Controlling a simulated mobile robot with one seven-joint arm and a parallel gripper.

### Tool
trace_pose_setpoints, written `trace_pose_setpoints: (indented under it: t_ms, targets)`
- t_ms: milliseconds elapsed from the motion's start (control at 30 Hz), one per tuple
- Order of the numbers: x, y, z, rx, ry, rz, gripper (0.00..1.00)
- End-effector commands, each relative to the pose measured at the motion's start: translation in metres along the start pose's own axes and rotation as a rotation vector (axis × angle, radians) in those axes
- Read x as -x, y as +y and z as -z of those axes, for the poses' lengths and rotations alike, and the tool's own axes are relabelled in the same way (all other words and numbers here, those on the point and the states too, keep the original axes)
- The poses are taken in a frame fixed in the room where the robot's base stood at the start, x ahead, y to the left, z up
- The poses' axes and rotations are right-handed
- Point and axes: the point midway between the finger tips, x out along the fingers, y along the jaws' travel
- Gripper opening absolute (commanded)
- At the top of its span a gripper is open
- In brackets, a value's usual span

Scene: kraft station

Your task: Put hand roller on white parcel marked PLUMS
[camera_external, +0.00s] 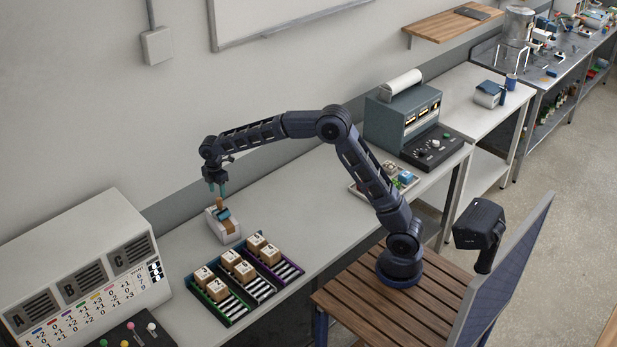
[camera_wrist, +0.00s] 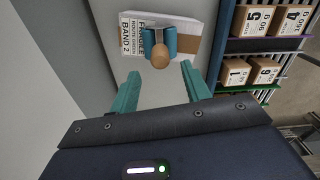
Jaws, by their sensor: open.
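The hand roller has a teal-blue body and a brown wooden handle; it rests on the white parcel in the external view (camera_external: 222,213) and in the wrist view (camera_wrist: 160,50). The white parcel (camera_external: 219,236) has a brown band and a printed label; in the wrist view (camera_wrist: 134,40) "BAND 2" is legible, but I cannot clearly read PLUMS. My gripper (camera_external: 217,190) is open and empty just above the roller. In the wrist view its teal fingertips (camera_wrist: 160,72) stand apart to either side of the handle's end, not touching it.
Green, black and purple racks (camera_external: 232,312) with numbered brown boxes stand right of the parcel, close by. A white panel marked A, B, C (camera_external: 85,265) stands at the left. A grey-blue machine (camera_external: 403,115) stands farther back. The counter (camera_external: 290,200) between is mostly clear.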

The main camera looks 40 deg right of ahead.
Motion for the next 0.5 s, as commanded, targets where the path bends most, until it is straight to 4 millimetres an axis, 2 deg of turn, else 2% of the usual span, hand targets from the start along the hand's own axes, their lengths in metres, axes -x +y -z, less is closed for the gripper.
trace_pose_setpoints:
  t_ms: [100, 200, 500]
  targets:
    - [0.018, 0.000, 0.000, 0.000, 0.000, -0.002, 0.47]
    - [0.027, 0.000, 0.000, 0.000, 0.001, -0.002, 0.47]
    - [0.035, -0.001, -0.001, -0.002, 0.000, 0.000, 0.47]
